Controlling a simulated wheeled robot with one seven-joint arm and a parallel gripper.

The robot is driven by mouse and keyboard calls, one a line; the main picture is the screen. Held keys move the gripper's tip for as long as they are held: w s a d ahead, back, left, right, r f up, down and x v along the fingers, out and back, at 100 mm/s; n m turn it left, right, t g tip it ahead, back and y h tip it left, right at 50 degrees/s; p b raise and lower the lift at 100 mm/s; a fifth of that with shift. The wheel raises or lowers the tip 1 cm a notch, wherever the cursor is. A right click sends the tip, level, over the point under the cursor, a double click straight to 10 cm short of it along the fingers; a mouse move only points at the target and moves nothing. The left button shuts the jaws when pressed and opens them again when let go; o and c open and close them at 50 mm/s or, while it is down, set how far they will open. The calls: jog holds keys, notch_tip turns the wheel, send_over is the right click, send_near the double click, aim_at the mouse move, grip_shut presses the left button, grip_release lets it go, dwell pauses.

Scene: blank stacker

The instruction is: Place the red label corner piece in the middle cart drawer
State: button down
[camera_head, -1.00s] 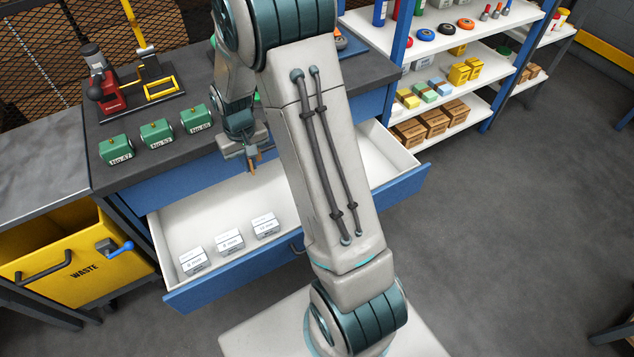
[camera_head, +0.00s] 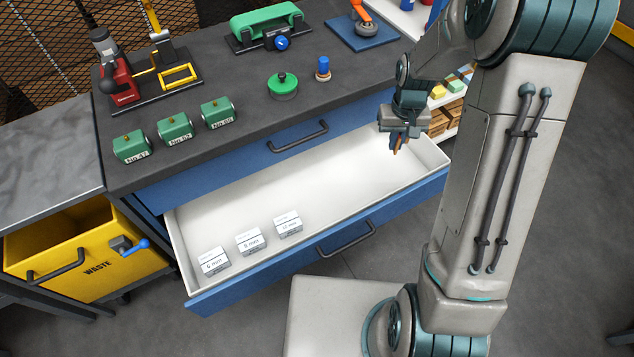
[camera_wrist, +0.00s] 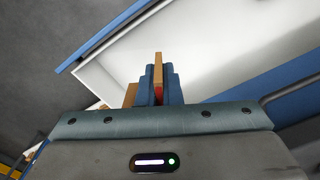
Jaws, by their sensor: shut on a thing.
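My gripper (camera_head: 397,145) points down over the right end of the open cart drawer (camera_head: 340,175). It is shut on a thin tan piece (camera_wrist: 158,70) with a bit of red (camera_wrist: 158,97) between the blue fingers, which fits the red label corner piece. In the head view only a small orange-brown bit of it shows below the fingers. The drawer has a white inside and a blue front, and sits below a shut blue drawer (camera_head: 250,165). The wrist view shows the drawer's white inside (camera_wrist: 220,50) beyond the fingertips.
Three small boxes labelled in mm, one of them the 8 mm box (camera_head: 250,241), stand in the drawer's left part. The rest of its floor is clear. Green blocks (camera_head: 175,127) and tools stand on the dark worktop (camera_head: 230,150). A yellow waste bin (camera_head: 70,265) is at left.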

jog(key=w+a+f+n+b, duration=0.4)
jog(key=f+n+b, duration=0.65)
jog(key=b, duration=0.25)
jog(key=n+b, duration=1.3)
jog(key=b, duration=0.3)
send_over(339, 209)
notch_tip(339, 209, down, 13)
jog(key=shift+w+r, duration=0.1)
jog(key=shift+r, duration=0.1)
jog(key=shift+f, duration=0.15)
jog(key=shift+f+b, duration=0.95)
jog(key=shift+f, duration=0.9)
jog(key=shift+f, duration=0.2)
jog(key=c, duration=1.6)
grip_release()
